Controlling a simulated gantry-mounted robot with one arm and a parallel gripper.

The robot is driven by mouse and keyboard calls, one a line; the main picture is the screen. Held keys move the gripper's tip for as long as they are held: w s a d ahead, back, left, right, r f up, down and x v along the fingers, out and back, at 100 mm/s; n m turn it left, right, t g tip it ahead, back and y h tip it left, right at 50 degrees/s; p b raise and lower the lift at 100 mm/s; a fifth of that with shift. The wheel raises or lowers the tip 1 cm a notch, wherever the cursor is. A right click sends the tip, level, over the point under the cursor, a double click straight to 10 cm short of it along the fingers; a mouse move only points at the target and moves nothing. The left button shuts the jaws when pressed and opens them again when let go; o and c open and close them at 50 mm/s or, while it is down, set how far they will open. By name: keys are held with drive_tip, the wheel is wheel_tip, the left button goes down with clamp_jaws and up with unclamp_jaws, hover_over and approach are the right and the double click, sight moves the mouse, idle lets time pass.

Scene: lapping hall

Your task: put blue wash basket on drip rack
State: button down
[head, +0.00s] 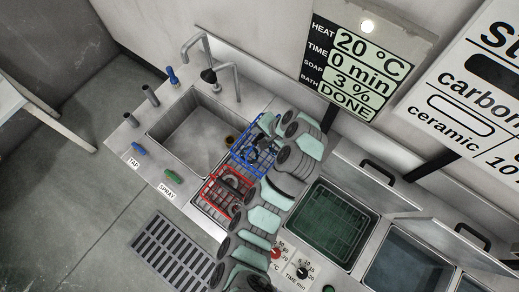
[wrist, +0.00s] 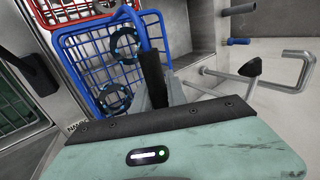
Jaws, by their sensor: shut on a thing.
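The blue wash basket (head: 250,157) is a wire basket with dark ring-shaped parts in it. It also shows large in the wrist view (wrist: 78,70). My gripper (head: 255,147) is shut on its handle, with a dark finger (wrist: 152,78) at the blue handle bar in the wrist view. The basket is at the right side of the sink, behind the red basket. The drip rack (head: 206,208) is a barred metal surface between sink and bath, mostly hidden by the baskets and my arm. I cannot tell whether the blue basket touches it.
A red wire basket (head: 228,190) with dark parts stands at the front of the rack. The sink (head: 190,135) is empty to the left, with taps (head: 225,75) behind. An open green bath (head: 328,225) is to the right. A display (head: 362,70) reads 0 min, DONE.

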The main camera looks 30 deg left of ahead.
wheel_tip(320, 180, down, 6)
drive_tip(key=shift+f+b, duration=0.1)
drive_tip(key=shift+b, duration=0.25)
drive_tip(key=shift+f+p, duration=0.4)
drive_tip(key=shift+f, duration=1.9)
drive_tip(key=c, duration=1.3)
unclamp_jaws()
drive_tip(key=shift+f, duration=0.1)
drive_tip(key=shift+c, duration=0.2)
drive_tip(key=shift+w+d+r, duration=0.1)
drive_tip(key=shift+d+r, duration=0.2)
drive_tip(key=shift+r, duration=0.25)
drive_tip(key=p+v, duration=0.3)
drive_tip(key=v, duration=0.8)
